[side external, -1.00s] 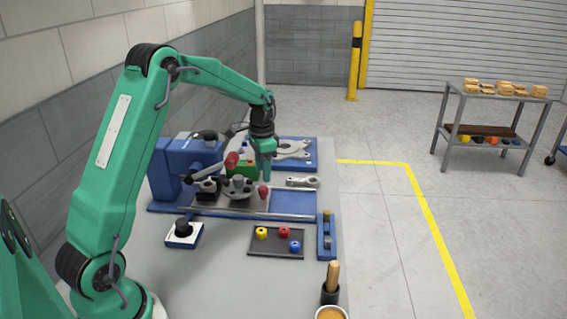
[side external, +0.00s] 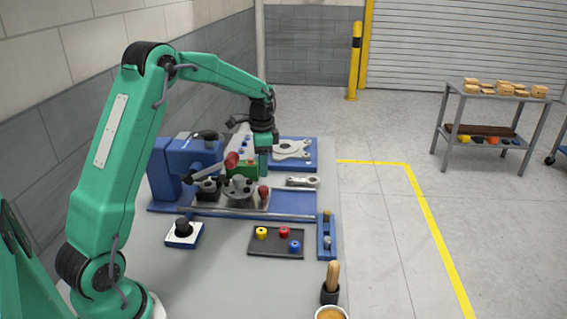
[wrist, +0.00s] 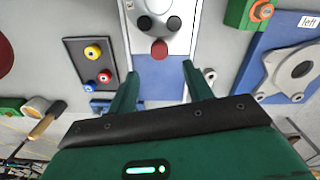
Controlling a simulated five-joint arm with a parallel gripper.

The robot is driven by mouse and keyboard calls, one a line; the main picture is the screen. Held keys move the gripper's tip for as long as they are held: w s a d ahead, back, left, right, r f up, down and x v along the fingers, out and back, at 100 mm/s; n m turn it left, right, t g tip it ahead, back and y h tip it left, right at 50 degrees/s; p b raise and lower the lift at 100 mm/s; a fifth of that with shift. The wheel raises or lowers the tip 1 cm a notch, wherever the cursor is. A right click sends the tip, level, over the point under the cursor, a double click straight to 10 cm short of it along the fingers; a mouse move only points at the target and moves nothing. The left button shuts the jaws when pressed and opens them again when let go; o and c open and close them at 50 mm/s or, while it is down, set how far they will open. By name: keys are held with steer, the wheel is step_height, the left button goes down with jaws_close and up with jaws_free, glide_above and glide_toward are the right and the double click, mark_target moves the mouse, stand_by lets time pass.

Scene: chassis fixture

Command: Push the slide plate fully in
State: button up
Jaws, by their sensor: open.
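The slide plate is a grey metal plate (side external: 225,206) on a long blue base (side external: 295,205) in the side view. It carries a round grey part, dark pieces and a red knob (side external: 263,191) at its right end. My gripper (side external: 263,170) is open and empty, pointing down near the knob end. In the wrist view, the slide plate (wrist: 181,46) lies at the top centre and its red knob (wrist: 159,49) shows just beyond and between my open fingers (wrist: 159,68). I cannot tell whether either finger touches the plate.
A blue housing (side external: 175,160) with a red-tipped lever (side external: 231,160) stands at the base's left. A dark tray (side external: 276,243) with coloured knobs lies in front. A green block, a grey link (side external: 303,181) and a blue panel (side external: 306,163) lie behind. The base's right end is bare.

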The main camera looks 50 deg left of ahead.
mark_target(263, 187)
steer(key=m, duration=0.8)
steer(key=shift+f, duration=0.15)
steer(key=shift+s+f, duration=0.1)
steer(key=shift+f, duration=3.75)
jaws_close()
